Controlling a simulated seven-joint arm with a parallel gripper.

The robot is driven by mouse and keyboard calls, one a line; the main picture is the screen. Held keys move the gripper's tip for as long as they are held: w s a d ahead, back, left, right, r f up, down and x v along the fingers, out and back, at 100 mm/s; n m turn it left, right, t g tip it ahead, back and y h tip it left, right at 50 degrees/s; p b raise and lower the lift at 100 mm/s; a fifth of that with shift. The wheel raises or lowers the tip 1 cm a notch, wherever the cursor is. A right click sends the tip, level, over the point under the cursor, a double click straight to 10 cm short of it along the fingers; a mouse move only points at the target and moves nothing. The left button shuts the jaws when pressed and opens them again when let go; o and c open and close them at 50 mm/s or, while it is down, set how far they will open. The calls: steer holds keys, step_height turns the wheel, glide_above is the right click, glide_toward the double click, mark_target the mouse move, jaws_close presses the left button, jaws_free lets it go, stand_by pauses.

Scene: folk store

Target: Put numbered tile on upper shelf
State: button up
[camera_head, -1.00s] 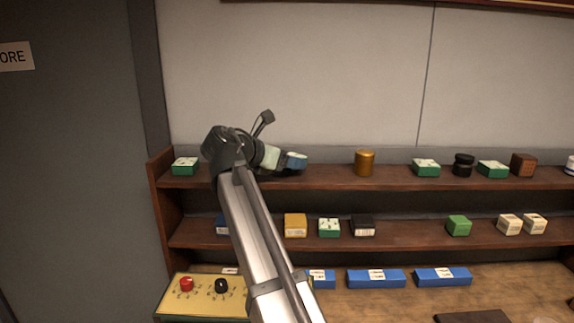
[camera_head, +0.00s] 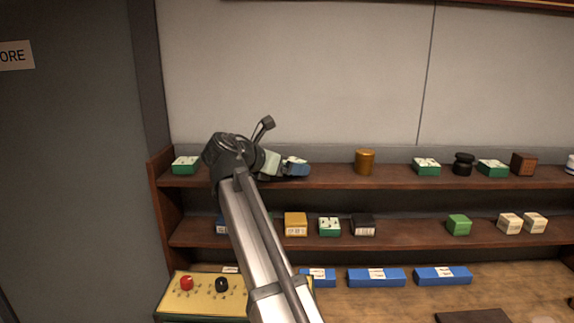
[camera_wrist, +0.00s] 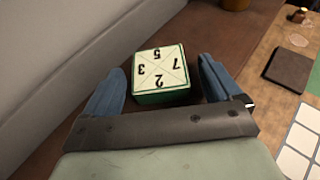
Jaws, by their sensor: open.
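The numbered tile (camera_wrist: 160,72) is a green block with a cream top showing 5, 3, 7 and 2 around a cross. In the wrist view it lies flat on the brown upper shelf (camera_wrist: 192,32), between the two blue fingers of my gripper (camera_wrist: 164,88). The fingers are spread, with a gap at each side of the tile. In the head view my gripper (camera_head: 297,167) is low over the upper shelf (camera_head: 335,181), at its left part. The tile is hidden there behind my gripper.
An orange-brown canister (camera_head: 365,162) stands on the upper shelf to the right of my gripper, and a green box (camera_head: 185,165) to its left. The middle shelf (camera_head: 410,235) holds several small boxes. Blue blocks (camera_head: 376,277) lie on the counter. The wall is close behind.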

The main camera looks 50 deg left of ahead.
steer(key=shift+r, duration=0.1)
steer(key=shift+s+r, duration=0.15)
steer(key=v, duration=1.1)
steer(key=shift+s, duration=0.3)
steer(key=shift+r, duration=0.15)
